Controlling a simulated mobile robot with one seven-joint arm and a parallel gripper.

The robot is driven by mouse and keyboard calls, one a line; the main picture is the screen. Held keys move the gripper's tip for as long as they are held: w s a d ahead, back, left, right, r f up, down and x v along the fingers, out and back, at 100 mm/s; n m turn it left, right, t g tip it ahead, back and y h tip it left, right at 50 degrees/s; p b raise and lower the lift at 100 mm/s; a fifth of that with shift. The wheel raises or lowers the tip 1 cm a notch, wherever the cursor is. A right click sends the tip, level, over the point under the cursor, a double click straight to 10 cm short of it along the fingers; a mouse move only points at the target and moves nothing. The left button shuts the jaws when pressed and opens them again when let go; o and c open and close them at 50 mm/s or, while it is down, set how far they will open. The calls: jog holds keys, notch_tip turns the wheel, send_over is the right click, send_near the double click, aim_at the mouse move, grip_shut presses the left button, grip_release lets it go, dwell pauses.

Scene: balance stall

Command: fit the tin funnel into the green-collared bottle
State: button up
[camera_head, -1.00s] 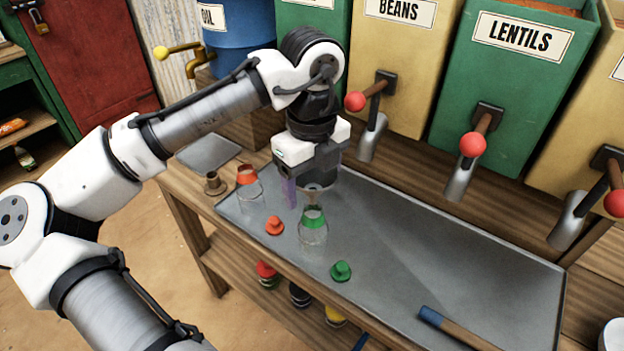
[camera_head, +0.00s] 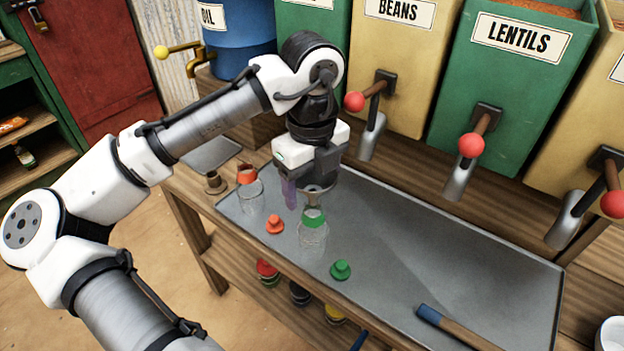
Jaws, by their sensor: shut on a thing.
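The green-collared bottle (camera_head: 313,235) is clear and stands upright on the metal tray, its green collar at the top. My gripper (camera_head: 308,188) points down just above it and is shut on the tin funnel (camera_head: 316,195). The funnel's wide rim shows below the jaws, right over the green collar. Its lower end meets the collar in the picture, and I cannot tell whether the spout is inside the neck. A purple finger of my gripper shows to the left of the funnel.
A red-collared bottle (camera_head: 248,190) stands to the left on the metal tray (camera_head: 440,255). A red stopper (camera_head: 274,224) and a green stopper (camera_head: 340,270) lie near the front. A blue-ended tool (camera_head: 450,325) lies at the right front. Dispensers with red-knobbed levers (camera_head: 471,144) stand behind.

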aim_at(312, 173)
jog(key=shift+f+b, duration=0.5)
jog(key=shift+f, duration=1)
dwell(0.9)
jog(key=o, duration=1)
jog(key=shift+o, duration=0.7)
jog(key=shift+r, duration=0.15)
jog(key=shift+r+p, duration=3.4)
jog(key=shift+p, duration=0.05)
